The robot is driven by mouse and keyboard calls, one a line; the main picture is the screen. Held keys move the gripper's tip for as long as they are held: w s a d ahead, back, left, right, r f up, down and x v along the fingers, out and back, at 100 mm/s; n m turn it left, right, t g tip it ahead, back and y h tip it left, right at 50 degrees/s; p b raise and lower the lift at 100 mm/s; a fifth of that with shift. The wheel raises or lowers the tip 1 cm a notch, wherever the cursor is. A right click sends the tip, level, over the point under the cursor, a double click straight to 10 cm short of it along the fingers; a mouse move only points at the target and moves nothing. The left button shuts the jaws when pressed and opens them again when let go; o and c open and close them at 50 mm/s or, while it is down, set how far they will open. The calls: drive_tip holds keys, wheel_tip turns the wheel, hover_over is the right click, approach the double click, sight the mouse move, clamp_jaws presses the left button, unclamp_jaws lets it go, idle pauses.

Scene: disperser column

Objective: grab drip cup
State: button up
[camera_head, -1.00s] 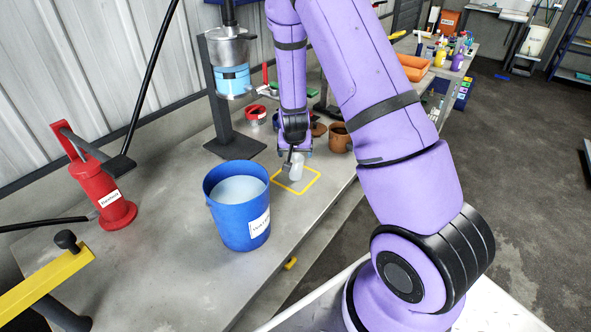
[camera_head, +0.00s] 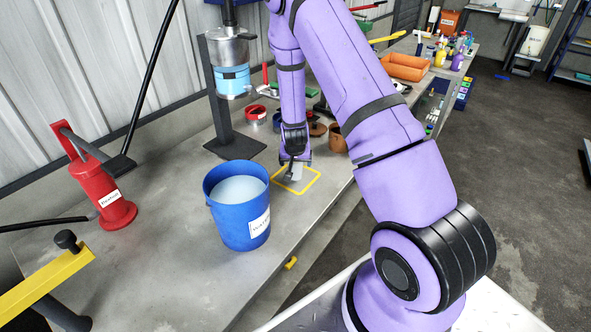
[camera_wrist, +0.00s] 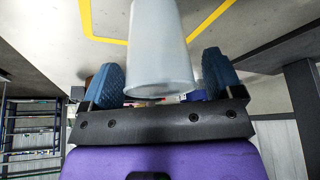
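The drip cup (camera_wrist: 162,45) is a whitish, translucent, tapered cup. In the head view the cup (camera_head: 297,174) stands inside the yellow square outline on the workbench, partly hidden by my gripper (camera_head: 293,168). In the wrist view my gripper (camera_wrist: 162,80) has its two blue-padded fingers on either side of the cup's near end. A narrow gap shows between the cup and the right finger; the left finger is very close to the cup. The fingers look open around it, not clamped.
A blue water bucket (camera_head: 232,228) stands left of the yellow square (camera_head: 313,184). Behind are a brown pot (camera_head: 337,139), a red round container (camera_head: 255,114) and the disperser column (camera_head: 222,110). A red pump-like tool (camera_head: 104,196) is at the left. The bench's front is mostly clear.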

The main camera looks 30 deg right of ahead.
drive_tip(key=c, duration=0.9)
drive_tip(key=shift+o, duration=0.2)
drive_tip(key=shift+r, duration=0.15)
